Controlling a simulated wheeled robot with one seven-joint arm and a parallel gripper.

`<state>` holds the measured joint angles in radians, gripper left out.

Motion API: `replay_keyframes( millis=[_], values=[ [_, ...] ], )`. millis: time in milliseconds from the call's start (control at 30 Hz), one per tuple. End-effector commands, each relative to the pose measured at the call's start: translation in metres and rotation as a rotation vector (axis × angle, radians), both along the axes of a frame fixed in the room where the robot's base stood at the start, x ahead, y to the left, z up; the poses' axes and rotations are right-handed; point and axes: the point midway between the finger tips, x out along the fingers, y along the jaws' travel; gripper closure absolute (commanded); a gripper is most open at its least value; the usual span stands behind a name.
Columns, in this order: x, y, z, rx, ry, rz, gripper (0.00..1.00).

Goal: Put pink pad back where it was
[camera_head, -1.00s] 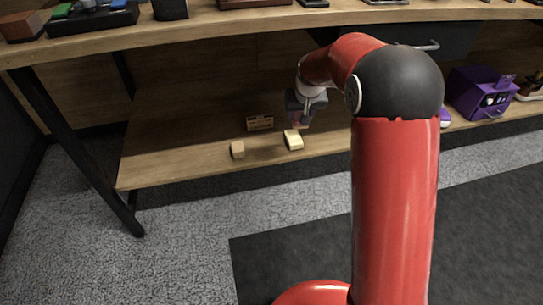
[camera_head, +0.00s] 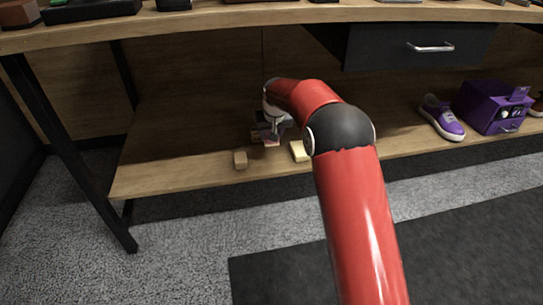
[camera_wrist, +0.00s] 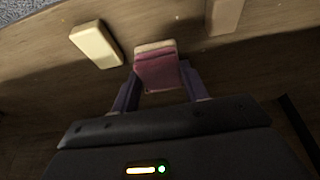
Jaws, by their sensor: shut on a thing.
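My gripper (camera_head: 272,137) is over the lower wooden shelf, between a pale yellow block and a small tan block. It is shut on the pink pad (camera_wrist: 157,70), which has a pale layer along its far edge in the wrist view. The pad also shows as a small pink patch in the head view (camera_head: 272,143), mostly hidden by the gripper. I cannot tell whether the pad touches the shelf.
The pale yellow block (camera_head: 300,151) lies right of the gripper. The tan block (camera_head: 240,159) stands left, near the shelf's front edge. A purple sneaker (camera_head: 442,118) and purple box (camera_head: 493,106) stand farther right. The shelf's left part (camera_head: 160,165) is clear.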

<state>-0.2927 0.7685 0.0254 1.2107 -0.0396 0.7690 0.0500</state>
Motion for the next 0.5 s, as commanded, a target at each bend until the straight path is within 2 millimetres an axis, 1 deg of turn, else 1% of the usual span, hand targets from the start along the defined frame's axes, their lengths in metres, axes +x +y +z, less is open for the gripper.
replay_keyframes(
  millis=[33, 100, 333, 433, 500],
  values=[
    [0.0, 0.0, -0.012, -0.001, 0.002, 0.0, 0.81],
    [0.0, 0.0, -0.022, 0.0, 0.001, 0.0, 0.81],
    [0.0, 0.0, -0.036, 0.0, 0.001, 0.0, 0.81],
    [0.0, 0.0, -0.051, -0.001, 0.002, 0.0, 0.81],
    [-0.001, 0.0, -0.065, -0.002, 0.003, 0.0, 0.81]
  ],
)
